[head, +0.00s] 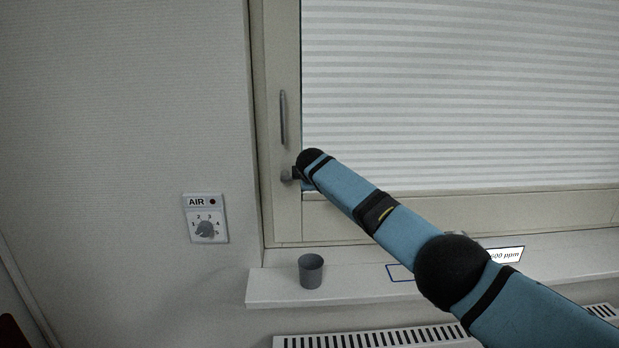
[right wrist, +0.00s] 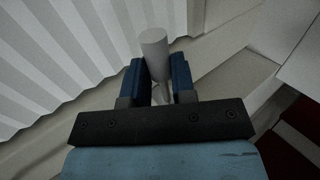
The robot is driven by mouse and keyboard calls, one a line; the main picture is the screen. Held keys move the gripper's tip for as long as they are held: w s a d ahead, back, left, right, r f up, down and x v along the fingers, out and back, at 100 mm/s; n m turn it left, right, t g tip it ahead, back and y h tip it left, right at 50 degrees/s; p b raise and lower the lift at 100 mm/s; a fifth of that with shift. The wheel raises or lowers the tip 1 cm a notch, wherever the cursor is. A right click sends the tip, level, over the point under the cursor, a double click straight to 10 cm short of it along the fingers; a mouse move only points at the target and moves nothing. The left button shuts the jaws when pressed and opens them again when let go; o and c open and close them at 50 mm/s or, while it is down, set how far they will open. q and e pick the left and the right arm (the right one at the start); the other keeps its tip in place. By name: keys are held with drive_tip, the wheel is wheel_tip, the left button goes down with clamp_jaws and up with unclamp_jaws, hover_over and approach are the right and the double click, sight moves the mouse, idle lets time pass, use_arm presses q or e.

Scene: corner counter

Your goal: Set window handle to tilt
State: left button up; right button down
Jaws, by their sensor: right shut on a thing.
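In the head view my right gripper (head: 293,174) is at the window frame's left upright, its fingers mostly hidden by my own wrist. A grey rounded end of the window handle (head: 286,176) shows just left of it. In the right wrist view the grey cylindrical handle (right wrist: 154,45) stands between the blue fingers of my right gripper (right wrist: 157,77), which is shut on it. The handle's mount and its exact angle are hidden in the head view. My left gripper is in neither view.
A slim grey vertical bar (head: 283,118) is on the frame above the gripper. A grey cup (head: 311,271) stands on the windowsill (head: 345,290). An AIR dial panel (head: 206,217) is on the left wall. A radiator (head: 375,338) lies below the sill. A pleated blind (head: 470,90) covers the glass.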

drive_tip(key=c, duration=0.9)
unclamp_jaws()
drive_tip(key=shift+c, duration=0.2)
drive_tip(key=shift+r, duration=0.1)
drive_tip(key=b+v, duration=0.2)
drive_tip(key=v, duration=1.1)
drive_tip(key=shift+s+r, duration=0.15)
drive_tip(key=shift+s, duration=0.2)
drive_tip(key=s+d+f+m+y, duration=0.1)
drive_tip(key=s+f+m, duration=0.1)
drive_tip(key=s+f, duration=0.65)
drive_tip(key=s+f+m+g+y, duration=0.1)
drive_tip(key=s+f+m+y, duration=0.15)
drive_tip(key=f, duration=1.15)
drive_tip(key=s+d+f+m+y, duration=0.1)
drive_tip(key=s+f+m, duration=0.1)
drive_tip(key=s+f, duration=0.65)
drive_tip(key=s+d+f+m, duration=0.3)
drive_tip(key=s+d+f, duration=0.1)
drive_tip(key=s, duration=0.6)
drive_tip(key=s+d+f+m+h, duration=0.1)
drive_tip(key=s+d+f, duration=0.4)
drive_tip(key=s, duration=0.6)
drive_tip(key=s+d+f+m+p, duration=0.1)
drive_tip(key=s+d+f+m, duration=0.3)
drive_tip(key=s+f, duration=0.3)
drive_tip(key=s, duration=0.3)
drive_tip(key=shift+s+d+m+t, duration=0.2)
drive_tip(key=shift+s+m+t, duration=0.1)
drive_tip(key=shift+m+t, duration=0.1)
